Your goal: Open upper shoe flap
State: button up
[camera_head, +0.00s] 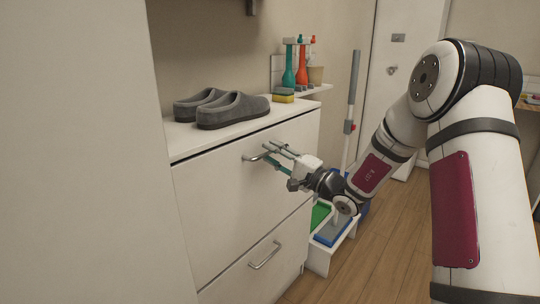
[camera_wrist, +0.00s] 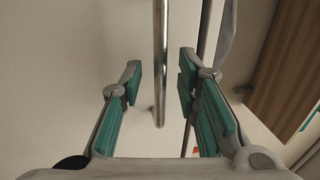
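The upper shoe flap (camera_head: 225,195) is the upper front panel of a white cabinet and looks shut, flush with the cabinet front. Its metal bar handle (camera_head: 251,158) is partly hidden by my gripper (camera_head: 270,153). In the wrist view, my gripper (camera_wrist: 160,84) is open, with its teal-padded fingers on either side of the handle bar (camera_wrist: 160,50). Gaps show between the bar and both fingers. Whether the bar lies fully at fingertip depth is hard to tell.
The lower flap (camera_head: 255,275) has its own bar handle (camera_head: 264,256). Grey slippers (camera_head: 232,109) and a sponge (camera_head: 283,95) sit on the cabinet top. A low white stand with green and blue items (camera_head: 330,236) and a mop pole (camera_head: 351,105) stand right of the cabinet. Wooden floor (camera_head: 385,250) is clear.

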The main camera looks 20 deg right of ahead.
jog(key=shift+w+a+r, duration=0.15)
jog(key=shift+w+a, duration=0.25)
jog(key=shift+w, duration=0.1)
grip_shut()
jog(key=shift+d, duration=0.1)
